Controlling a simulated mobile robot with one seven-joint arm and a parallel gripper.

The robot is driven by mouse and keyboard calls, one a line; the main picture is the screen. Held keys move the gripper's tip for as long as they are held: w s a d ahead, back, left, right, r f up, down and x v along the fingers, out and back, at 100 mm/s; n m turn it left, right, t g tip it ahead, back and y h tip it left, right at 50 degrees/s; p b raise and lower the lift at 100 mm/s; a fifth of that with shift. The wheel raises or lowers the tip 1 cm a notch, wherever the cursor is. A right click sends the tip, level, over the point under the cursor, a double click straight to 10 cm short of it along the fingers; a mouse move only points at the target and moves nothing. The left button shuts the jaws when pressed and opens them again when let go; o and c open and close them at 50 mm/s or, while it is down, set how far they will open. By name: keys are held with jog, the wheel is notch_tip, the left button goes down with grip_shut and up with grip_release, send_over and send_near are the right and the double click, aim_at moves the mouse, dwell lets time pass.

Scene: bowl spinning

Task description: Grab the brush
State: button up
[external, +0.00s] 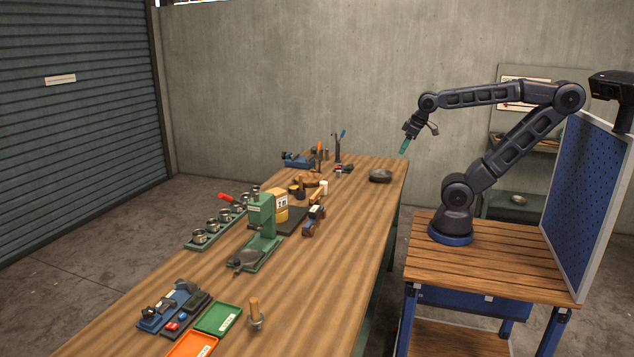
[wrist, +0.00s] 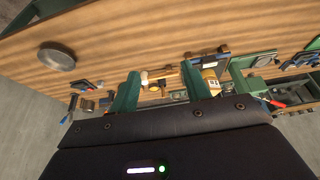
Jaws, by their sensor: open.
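My gripper (external: 412,136) is raised in the air near the far right edge of the long wooden bench (external: 350,235). Its two green fingers are spread apart with nothing between them in the wrist view (wrist: 160,72). I cannot pick out the brush with certainty. An upright wooden-handled tool (external: 254,312) with a greyish lower part stands at the near end of the bench in the external view. In the wrist view, a light wooden handle (wrist: 166,73) lies on the bench beyond the fingers, apart from them; its kind is too small to tell.
A dark round bowl (external: 380,176) sits on the bench's far right, below my gripper; it also shows in the wrist view (wrist: 57,56). A green press (external: 262,230), a rack of metal cups (external: 215,228) and green tray (external: 218,319) crowd the left.

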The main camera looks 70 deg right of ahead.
jog(key=w+a+r+n+y, duration=0.1)
jog(key=w+a+r+n, duration=0.2)
jog(key=w+a, duration=0.85)
jog(key=w+a+r+n+y, duration=0.1)
jog(key=w+a+r+n, duration=0.25)
jog(key=w+a, duration=0.8)
jog(key=n+g+y, duration=0.2)
jog(key=n+g, duration=0.2)
jog(key=n, duration=0.5)
send_over(252, 314)
jog(key=d, duration=0.4)
notch_tip(252, 314, down, 24)
jog(key=shift+s+x, duration=0.15)
jog(key=shift+x, duration=2.35)
jog(key=shift+s+x, duration=0.1)
jog(key=shift+x, duration=2.4)
grip_shut()
